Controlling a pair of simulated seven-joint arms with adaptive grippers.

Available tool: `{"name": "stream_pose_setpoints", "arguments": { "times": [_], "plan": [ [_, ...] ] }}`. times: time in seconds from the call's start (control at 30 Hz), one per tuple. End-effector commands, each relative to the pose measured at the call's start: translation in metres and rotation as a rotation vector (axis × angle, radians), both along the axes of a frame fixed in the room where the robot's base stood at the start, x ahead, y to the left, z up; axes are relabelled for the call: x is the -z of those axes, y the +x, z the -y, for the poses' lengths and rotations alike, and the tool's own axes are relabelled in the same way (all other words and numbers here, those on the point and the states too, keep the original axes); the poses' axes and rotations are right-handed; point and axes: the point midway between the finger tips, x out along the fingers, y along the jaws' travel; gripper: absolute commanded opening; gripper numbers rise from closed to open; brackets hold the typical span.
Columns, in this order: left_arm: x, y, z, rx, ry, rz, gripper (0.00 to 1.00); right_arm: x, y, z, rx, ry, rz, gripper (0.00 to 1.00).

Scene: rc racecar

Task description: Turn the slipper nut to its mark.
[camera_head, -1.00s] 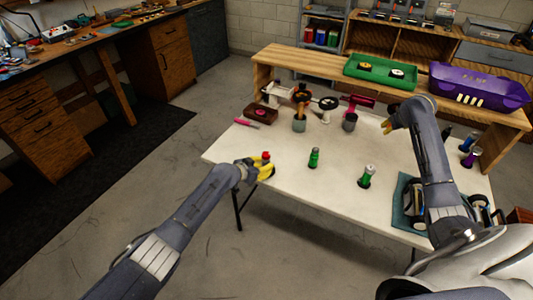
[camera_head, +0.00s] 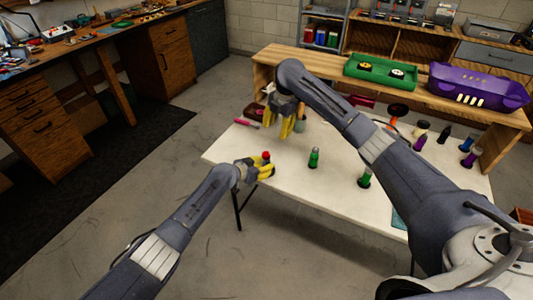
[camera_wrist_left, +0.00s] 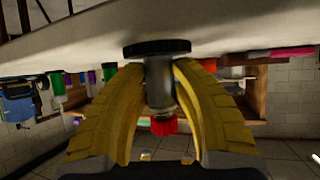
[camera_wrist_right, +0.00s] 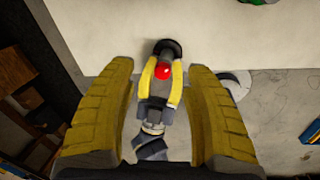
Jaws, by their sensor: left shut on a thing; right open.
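A grey post with a red top (camera_head: 266,155), perhaps the slipper nut, is near the table's left front edge. In the left wrist view the grey post (camera_wrist_left: 159,85) has a wide black disc at its base, against the table, and the red nut (camera_wrist_left: 164,125) at the other end. My left gripper (camera_head: 267,171) is shut around the post. My right gripper (camera_head: 293,126) is open and empty, up and to the right of the red top. In the right wrist view the red top (camera_wrist_right: 162,71) appears between its spread fingers, some distance beyond them. I cannot make out a mark.
A pink pen (camera_head: 246,123) lies at the left. Dark and purple bottles (camera_head: 467,158) stand at the right. A raised shelf holds a green tray (camera_head: 350,72) and purple bin (camera_head: 450,87).

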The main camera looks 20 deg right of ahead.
Motion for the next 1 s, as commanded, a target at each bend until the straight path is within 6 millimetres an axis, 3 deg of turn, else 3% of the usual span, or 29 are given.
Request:
{"name": "stream_pose_setpoints", "arguments": {
  "times": [0.2, 0.53, 0.67, 1.0],
  "plan": [
    [0.001, 0.0, 0.0, 0.0, 0.001, 0.0, 0.01, -0.013, -0.006, -0.033, -0.314, -0.077, -0.063, 0.52],
    [0.001, 0.0, 0.0, 0.0, 0.001, 0.0, 0.01, -0.015, -0.012, -0.046, -0.497, -0.119, -0.109, 0.52],
    [0.001, 0.0, 0.0, 0.0, 0.001, 0.0, 0.01, -0.002, -0.013, -0.047, -0.507, -0.119, -0.113, 0.52],
    [0.001, 0.0, 0.0, 0.0, 0.001, 0.0, 0.01, 0.053, -0.013, -0.047, -0.503, -0.118, -0.112, 0.52]
  ]
}}
